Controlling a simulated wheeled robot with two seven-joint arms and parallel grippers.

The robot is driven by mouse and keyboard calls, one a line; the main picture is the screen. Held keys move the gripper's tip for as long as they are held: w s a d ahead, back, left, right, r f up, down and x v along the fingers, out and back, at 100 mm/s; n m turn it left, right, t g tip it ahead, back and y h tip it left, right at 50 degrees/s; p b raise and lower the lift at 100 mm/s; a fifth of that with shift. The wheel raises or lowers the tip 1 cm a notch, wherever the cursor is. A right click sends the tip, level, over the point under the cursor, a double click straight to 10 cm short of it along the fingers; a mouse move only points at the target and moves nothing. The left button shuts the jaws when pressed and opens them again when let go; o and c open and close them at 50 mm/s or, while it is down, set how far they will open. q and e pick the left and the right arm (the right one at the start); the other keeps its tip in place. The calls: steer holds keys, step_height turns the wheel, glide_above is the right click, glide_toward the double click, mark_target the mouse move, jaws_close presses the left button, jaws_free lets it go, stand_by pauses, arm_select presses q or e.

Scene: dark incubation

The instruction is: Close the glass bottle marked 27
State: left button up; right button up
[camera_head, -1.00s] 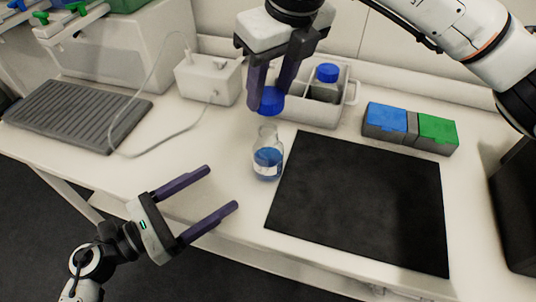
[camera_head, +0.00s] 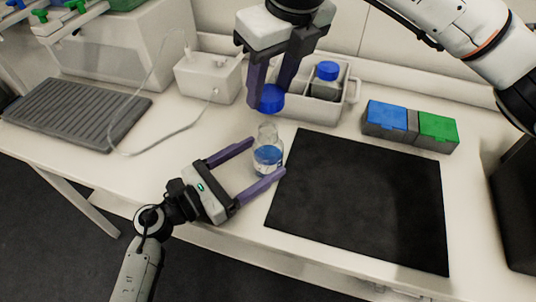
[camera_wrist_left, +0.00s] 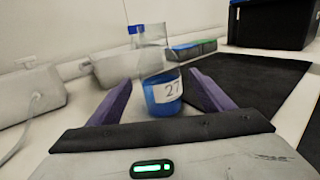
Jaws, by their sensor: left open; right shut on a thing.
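The glass bottle marked 27 (camera_head: 268,158) stands upright and uncapped on the white bench, with blue liquid inside. Its label with 27 shows in the left wrist view (camera_wrist_left: 167,91). My left gripper (camera_head: 268,156) is open, with its two purple fingers on either side of the bottle; I cannot tell whether they touch it. My right gripper (camera_head: 265,93) is shut on a blue cap (camera_head: 270,101) and holds it above and a little behind the bottle's mouth. The right fingers partly hide the cap.
A black mat (camera_head: 360,205) lies right of the bottle. Behind stands a grey-white caddy (camera_head: 312,113) with another blue-capped bottle (camera_head: 326,82). Blue and green boxes (camera_head: 410,127), a white device with a cable (camera_head: 208,79) and a ribbed grey plate (camera_head: 75,113) stand around.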

mark_target(269, 108)
arm_select(q)
steer(key=shift+c, duration=0.3)
steer(key=c, duration=1.5)
steer(key=shift+c, duration=0.3)
arm_select(e)
steer(key=shift+s+d+x, duration=0.1)
steer(key=shift+s+x, duration=0.05)
steer(key=shift+x, duration=0.65)
steer(key=shift+s+d+x, duration=0.1)
steer(key=shift+x, duration=0.75)
steer(key=shift+s+d+x, duration=0.1)
steer(key=shift+s+x, duration=0.05)
steer(key=shift+x, duration=0.65)
steer(key=shift+f, duration=0.25)
steer(key=shift+f, duration=0.8)
steer(key=shift+f, duration=0.55)
